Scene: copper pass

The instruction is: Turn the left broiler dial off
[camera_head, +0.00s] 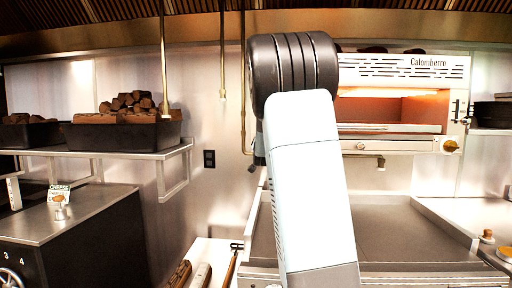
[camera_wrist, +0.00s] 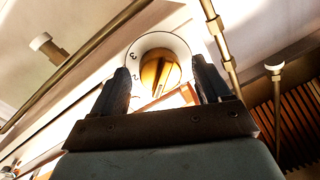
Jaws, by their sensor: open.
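The broiler (camera_head: 390,72), marked Calomberro, is on the back wall at the upper right. Its right dial (camera_head: 451,146) is brass and in plain view; the left front is hidden behind my arm. In the wrist view a brass dial (camera_wrist: 157,72) on a white numbered ring (camera_wrist: 172,40) lies straight ahead, with 2 and 3 readable at its left. I take it for the left broiler dial. My gripper (camera_wrist: 160,65) is open, its two dark fingers at either side of the dial. I cannot tell whether they touch it. The head view does not show the gripper.
The broiler's opening (camera_head: 385,110) glows orange. Brass pipes (camera_wrist: 85,60) run close to my gripper. A flat griddle (camera_head: 410,235) lies below the broiler. A wall shelf (camera_head: 120,152) at the left holds dark bins (camera_head: 120,135) of wood pieces.

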